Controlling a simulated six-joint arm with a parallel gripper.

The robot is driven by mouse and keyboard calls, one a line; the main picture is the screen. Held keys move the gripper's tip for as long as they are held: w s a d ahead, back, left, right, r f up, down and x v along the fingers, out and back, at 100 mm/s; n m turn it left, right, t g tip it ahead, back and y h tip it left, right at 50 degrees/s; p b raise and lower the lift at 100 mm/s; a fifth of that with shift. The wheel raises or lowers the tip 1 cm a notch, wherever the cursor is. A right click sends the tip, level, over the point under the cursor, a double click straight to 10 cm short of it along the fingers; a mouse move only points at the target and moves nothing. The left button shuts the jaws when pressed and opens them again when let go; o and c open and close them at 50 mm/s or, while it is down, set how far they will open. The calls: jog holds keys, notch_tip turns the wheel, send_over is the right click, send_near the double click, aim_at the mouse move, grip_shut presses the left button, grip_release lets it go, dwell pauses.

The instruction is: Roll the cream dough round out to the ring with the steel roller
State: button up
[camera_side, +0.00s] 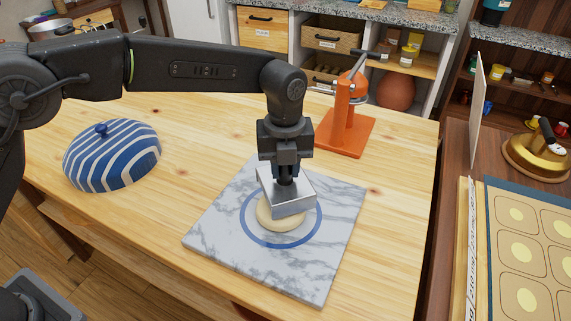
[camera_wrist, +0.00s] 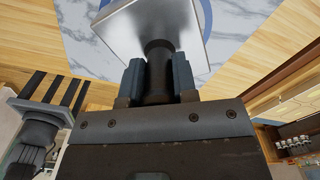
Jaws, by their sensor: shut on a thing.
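The cream dough round (camera_side: 275,220) lies on a marble board (camera_side: 335,225), inside a blue ring (camera_side: 283,246) marked on the board. A band of bare marble shows between the dough's front edge and the ring. The steel roller (camera_side: 288,198) is a square-looking metal block with a dark handle, over the dough and hiding its back part. I cannot tell whether it touches the dough. My gripper (camera_side: 286,178) is shut on the roller's handle, above the board. In the wrist view the roller (camera_wrist: 150,30) sits beyond my gripper (camera_wrist: 160,82), with part of the blue ring behind it.
A blue-and-white striped dome (camera_side: 113,158) stands on the wooden table (camera_side: 215,125) at left. An orange press-like device (camera_side: 345,130) stands behind the board at right. A side counter at far right holds a tray with pale rounds (camera_side: 525,252). The table's right front is clear.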

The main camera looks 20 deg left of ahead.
aim_at(273, 200)
jog(key=shift+s+d+f, duration=0.1)
jog(key=shift+s+f, duration=0.05)
jog(key=shift+s, duration=1.2)
jog(key=shift+s+f, duration=0.1)
jog(key=shift+s, duration=1.25)
jog(key=shift+w+f, duration=0.15)
jog(key=shift+w, duration=3.1)
jog(key=shift+s+f, duration=0.1)
jog(key=shift+s, duration=3.25)
notch_tip(273, 200, up, 11)
jog(key=shift+w, duration=0.1)
